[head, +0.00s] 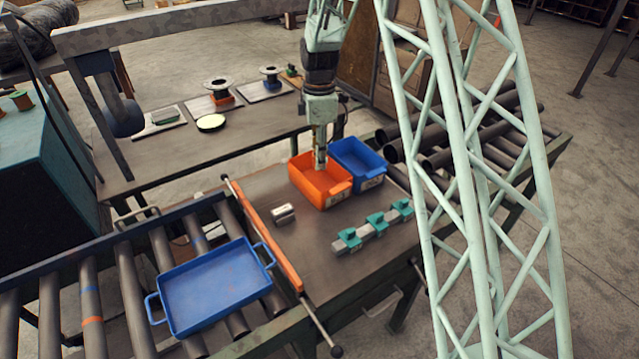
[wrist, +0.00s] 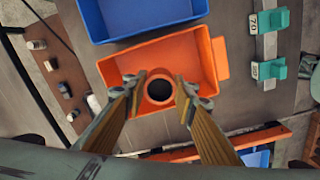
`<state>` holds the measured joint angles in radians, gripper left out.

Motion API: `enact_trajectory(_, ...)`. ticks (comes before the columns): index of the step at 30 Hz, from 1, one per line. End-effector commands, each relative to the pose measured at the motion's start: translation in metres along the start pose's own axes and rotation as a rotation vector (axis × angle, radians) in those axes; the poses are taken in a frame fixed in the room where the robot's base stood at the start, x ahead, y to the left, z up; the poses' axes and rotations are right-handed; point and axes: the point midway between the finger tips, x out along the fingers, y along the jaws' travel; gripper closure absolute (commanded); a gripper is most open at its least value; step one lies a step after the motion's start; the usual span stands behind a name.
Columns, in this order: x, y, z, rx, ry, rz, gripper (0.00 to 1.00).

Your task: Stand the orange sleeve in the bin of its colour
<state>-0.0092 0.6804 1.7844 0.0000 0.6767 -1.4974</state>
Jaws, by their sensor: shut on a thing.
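My gripper (head: 320,160) points straight down over the orange bin (head: 333,200), its fingertips at or just inside the bin opening. In the wrist view my gripper (wrist: 162,88) is shut on the sleeve (wrist: 160,103), one finger on each side. The sleeve looks upright, a round ring with a dark bore seen from above. It lies within the outline of the orange bin (wrist: 219,60). Whether its lower end touches the bin floor is hidden. The blue bin (head: 372,176) stands right beside the orange one, and also shows in the wrist view (wrist: 95,22).
A short grey cylindrical piece (head: 284,213) lies on the table left of the orange bin. A rail with teal clamps (head: 375,223) lies in front. A blue tray (head: 215,285) sits on the rollers, beyond an orange bar (head: 265,235). Dark pipes (head: 450,150) lie at right.

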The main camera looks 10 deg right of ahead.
Motion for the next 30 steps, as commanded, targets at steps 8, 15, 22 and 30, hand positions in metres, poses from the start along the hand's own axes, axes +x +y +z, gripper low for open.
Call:
enact_trajectory(8, 0.034, 0.0, 0.0, 0.0, 0.0, -0.002, 0.9)
enact_trajectory(15, 0.054, 0.0, 0.0, 0.0, 0.0, 0.0, 0.9)
enact_trajectory(22, 0.057, 0.0, 0.0, 0.0, 0.0, 0.001, 0.9)
enact_trajectory(30, 0.061, 0.0, 0.0, 0.0, 0.0, -0.001, 0.9)
